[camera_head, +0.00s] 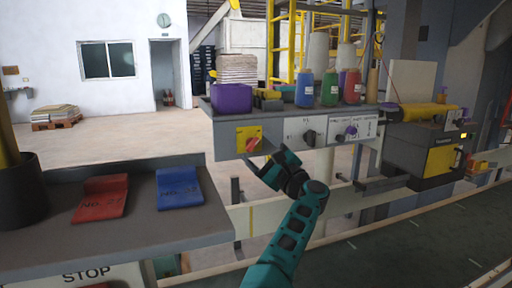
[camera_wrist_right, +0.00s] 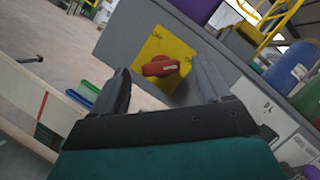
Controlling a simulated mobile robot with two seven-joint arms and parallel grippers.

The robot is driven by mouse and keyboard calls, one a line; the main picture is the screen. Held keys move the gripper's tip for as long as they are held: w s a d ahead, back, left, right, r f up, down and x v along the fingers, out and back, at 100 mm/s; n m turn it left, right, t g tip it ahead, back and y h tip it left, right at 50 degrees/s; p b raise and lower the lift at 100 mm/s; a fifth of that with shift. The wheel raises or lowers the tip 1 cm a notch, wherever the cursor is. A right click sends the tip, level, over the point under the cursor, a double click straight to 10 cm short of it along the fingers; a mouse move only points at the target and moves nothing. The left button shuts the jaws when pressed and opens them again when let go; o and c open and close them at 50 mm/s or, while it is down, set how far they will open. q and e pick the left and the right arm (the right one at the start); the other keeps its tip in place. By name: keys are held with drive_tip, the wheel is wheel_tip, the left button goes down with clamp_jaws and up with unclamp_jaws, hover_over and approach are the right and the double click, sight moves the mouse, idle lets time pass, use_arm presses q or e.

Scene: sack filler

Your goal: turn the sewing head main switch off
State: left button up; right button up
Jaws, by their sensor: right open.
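The main switch is a red rotary knob (camera_head: 253,144) on a yellow square plate (camera_head: 243,139) at the left end of the grey panel front. My right gripper (camera_head: 268,165) is just in front of and below it, at the end of a teal arm. In the right wrist view the red knob (camera_wrist_right: 160,66) on its yellow plate (camera_wrist_right: 166,47) shows between the two spread fingers of the right gripper (camera_wrist_right: 160,88). The fingers are open and appear apart from the knob. My left gripper is not in view.
A grey table (camera_head: 140,224) with red and blue plates is at left; a conveyor (camera_head: 415,240) runs at lower right.

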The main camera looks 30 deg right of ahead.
drive_tip(key=shift+x, duration=0.95)
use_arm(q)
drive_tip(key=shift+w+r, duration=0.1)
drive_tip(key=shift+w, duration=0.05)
use_arm(e)
drive_tip(key=shift+w, duration=0.1)
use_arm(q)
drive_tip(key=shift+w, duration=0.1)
use_arm(e)
drive_tip(key=c, duration=1)
drive_tip(key=shift+c, duration=0.2)
